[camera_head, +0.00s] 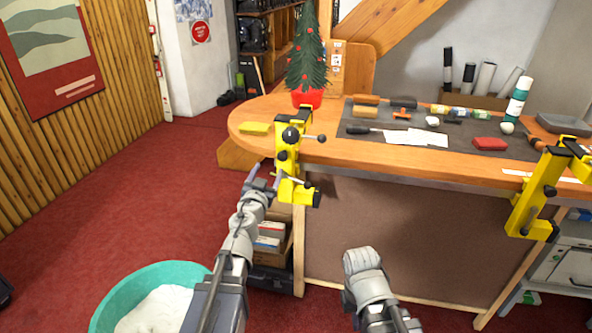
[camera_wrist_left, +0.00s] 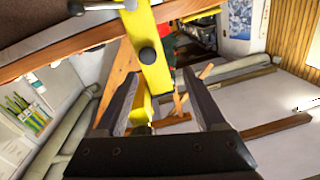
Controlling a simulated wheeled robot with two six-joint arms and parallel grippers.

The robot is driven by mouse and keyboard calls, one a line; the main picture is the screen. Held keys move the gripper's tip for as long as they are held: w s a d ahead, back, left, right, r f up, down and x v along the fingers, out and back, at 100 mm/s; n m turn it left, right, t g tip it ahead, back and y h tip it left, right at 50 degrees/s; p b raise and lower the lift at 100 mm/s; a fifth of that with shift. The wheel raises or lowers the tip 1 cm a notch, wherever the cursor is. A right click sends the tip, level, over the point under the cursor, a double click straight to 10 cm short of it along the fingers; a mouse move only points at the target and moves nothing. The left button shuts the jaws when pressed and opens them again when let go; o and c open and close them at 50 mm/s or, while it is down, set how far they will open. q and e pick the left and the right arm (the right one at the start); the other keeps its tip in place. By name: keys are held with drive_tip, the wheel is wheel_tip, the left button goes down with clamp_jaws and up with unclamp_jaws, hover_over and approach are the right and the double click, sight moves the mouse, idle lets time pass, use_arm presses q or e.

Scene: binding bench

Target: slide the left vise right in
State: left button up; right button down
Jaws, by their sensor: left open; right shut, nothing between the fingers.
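The left vise (camera_head: 288,152) is yellow with black parts and is clamped on the left part of the bench's front edge. A bar with a black ball end (camera_head: 321,138) sticks out to its right. My left gripper (camera_head: 262,178) is open, just left of the vise's lower part. In the left wrist view the yellow vise (camera_wrist_left: 154,72) shows ahead, between the two fingers of the gripper (camera_wrist_left: 160,85); I cannot tell whether they touch it. My right gripper (camera_head: 360,258) is shut and empty, low in front of the bench and apart from the vise.
A second yellow vise (camera_head: 535,195) is on the bench's right. The wooden bench (camera_head: 385,154) carries a dark mat with tools, papers and a red block (camera_head: 490,143). A small tree in a red pot (camera_head: 307,97) stands behind the left vise. A teal tub (camera_head: 125,300) is on the floor.

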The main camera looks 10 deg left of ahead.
sight(281, 158)
use_arm(q)
drive_tip(key=shift+m+h, duration=0.5)
drive_tip(key=shift+h, duration=0.1)
drive_tip(key=shift+w+d+f, duration=0.1)
drive_tip(key=shift+w+d, duration=0.15)
drive_tip(key=shift+w, duration=1.1)
drive_tip(key=shift+w+d+f, duration=0.1)
drive_tip(key=shift+w+d, duration=0.2)
drive_tip(key=shift+w, duration=1.05)
drive_tip(key=shift+w+d+f, duration=0.1)
drive_tip(key=shift+w+d, duration=0.15)
drive_tip(key=shift+w, duration=1.1)
drive_tip(key=shift+s, duration=0.1)
clamp_jaws()
